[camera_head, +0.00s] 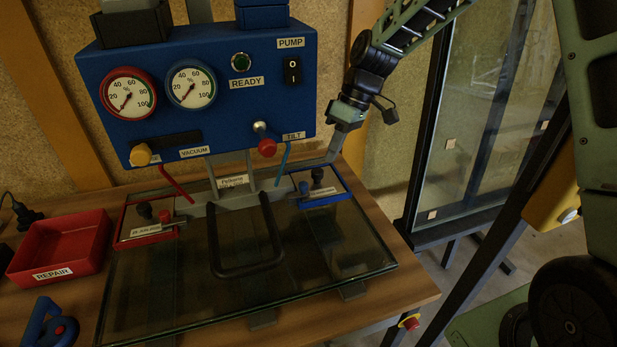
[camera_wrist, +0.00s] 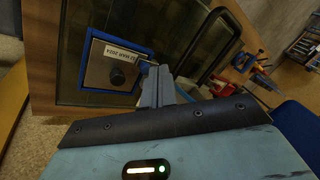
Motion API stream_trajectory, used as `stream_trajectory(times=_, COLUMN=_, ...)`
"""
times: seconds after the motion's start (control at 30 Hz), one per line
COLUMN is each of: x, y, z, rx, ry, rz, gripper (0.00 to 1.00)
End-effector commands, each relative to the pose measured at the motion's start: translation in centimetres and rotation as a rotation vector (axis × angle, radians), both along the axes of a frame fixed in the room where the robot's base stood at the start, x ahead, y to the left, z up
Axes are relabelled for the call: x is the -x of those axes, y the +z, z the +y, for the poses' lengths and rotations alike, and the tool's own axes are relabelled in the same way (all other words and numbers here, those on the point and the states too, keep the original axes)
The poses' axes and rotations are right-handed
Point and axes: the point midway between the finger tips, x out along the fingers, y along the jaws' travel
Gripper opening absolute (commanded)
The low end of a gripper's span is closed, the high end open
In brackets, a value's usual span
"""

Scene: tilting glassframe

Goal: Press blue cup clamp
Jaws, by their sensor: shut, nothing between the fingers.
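The blue cup clamp (camera_head: 325,196) is a blue-edged plate with a black knob (camera_head: 317,174) and a small blue lever (camera_head: 303,188). It sits at the back right of the glass pane (camera_head: 330,245). In the wrist view the blue clamp (camera_wrist: 87,62) lies left of my fingertips, its label and black knob (camera_wrist: 118,76) in sight. My gripper (camera_head: 332,157) is shut and empty, pointing down just behind and above the clamp. In the wrist view my gripper (camera_wrist: 152,78) has its tips near the plate's edge. I cannot tell whether they touch it.
A red-edged clamp (camera_head: 148,233) sits at the pane's left. A black handle (camera_head: 247,268) lies between the clamps. The blue pump panel (camera_head: 205,85) with gauges and levers stands behind. A red REPAIR tray (camera_head: 62,272) is at the left. A glass rack (camera_head: 470,140) stands right.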

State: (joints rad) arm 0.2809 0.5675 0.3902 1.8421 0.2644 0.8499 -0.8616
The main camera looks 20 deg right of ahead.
Motion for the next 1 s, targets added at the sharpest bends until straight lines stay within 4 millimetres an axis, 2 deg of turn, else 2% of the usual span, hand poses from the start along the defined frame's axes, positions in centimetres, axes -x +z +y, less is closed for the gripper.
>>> stream_trajectory(times=0.03, x=-1.6, y=-1.1, z=-0.9, rx=-0.046, ry=0.016, rz=-0.004, gripper=0.00)
stream_trajectory(times=0.1, x=-3.4, y=-1.7, z=-1.8, rx=-0.104, ry=0.047, rz=-0.022, gripper=0.00)
stream_trajectory(times=0.3, x=-6.4, y=-2.6, z=-3.8, rx=-0.216, ry=0.105, rz=-0.075, gripper=0.00)
stream_trajectory(times=0.47, x=-7.1, y=-2.8, z=-4.4, rx=-0.243, ry=0.121, rz=-0.092, gripper=0.00)
stream_trajectory(times=0.77, x=-7.1, y=-2.8, z=-4.3, rx=-0.243, ry=0.122, rz=-0.092, gripper=0.00)
stream_trajectory(times=1.0, x=-6.8, y=-4.4, z=-2.9, rx=-0.244, ry=0.125, rz=-0.088, gripper=0.00)
